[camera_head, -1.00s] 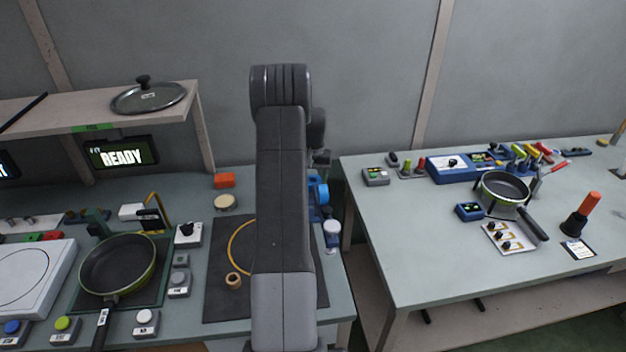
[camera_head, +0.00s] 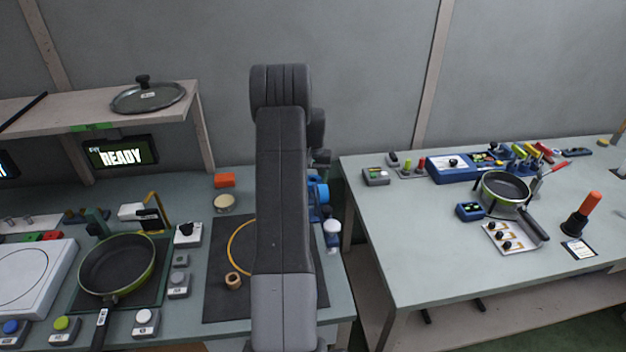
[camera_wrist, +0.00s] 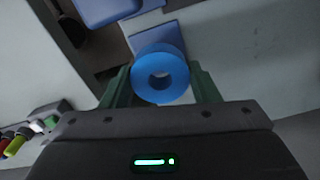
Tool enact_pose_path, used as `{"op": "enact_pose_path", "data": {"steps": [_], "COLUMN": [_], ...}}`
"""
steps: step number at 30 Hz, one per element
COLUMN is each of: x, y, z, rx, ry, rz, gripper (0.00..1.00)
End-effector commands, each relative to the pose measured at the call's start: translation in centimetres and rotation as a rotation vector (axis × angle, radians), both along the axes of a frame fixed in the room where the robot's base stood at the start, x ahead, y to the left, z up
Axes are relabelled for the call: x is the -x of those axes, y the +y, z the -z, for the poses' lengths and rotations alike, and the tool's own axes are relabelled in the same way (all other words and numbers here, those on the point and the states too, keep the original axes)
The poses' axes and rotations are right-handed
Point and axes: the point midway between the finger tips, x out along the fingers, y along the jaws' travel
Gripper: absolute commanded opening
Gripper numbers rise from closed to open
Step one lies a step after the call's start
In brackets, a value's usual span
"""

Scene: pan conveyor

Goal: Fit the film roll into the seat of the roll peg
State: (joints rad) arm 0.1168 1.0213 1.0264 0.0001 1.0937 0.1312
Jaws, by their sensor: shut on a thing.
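The film roll (camera_wrist: 160,57) is a blue ring with a round hole, seen nearly end-on in the wrist view. My gripper (camera_wrist: 159,76) is shut on it, with one green finger at each side. In the head view my arm hides the gripper itself. Blue parts (camera_head: 320,192) show just right of my arm there; I cannot tell whether they are the roll or a fixture. A blue flat surface (camera_wrist: 169,38) lies behind the roll in the wrist view. I cannot clearly make out the roll peg or its seat.
A dark mat (camera_head: 218,297) with a yellow ring (camera_head: 233,232) and a small tan spool (camera_head: 233,282) lies left of my arm. A pan (camera_head: 118,265) stands further left. A white-topped item (camera_head: 332,230) stands at the bench's right edge. A gap separates the right table (camera_head: 420,270).

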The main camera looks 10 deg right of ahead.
Motion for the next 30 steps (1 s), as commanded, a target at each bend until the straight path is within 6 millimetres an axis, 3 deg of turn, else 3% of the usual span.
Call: {"op": "enact_pose_path", "data": {"steps": [30], "x": [0.0], "y": [0.0], "z": [2.2], "rx": [0.0], "ry": [0.001], "rz": [0.0], "gripper": [0.37]}}
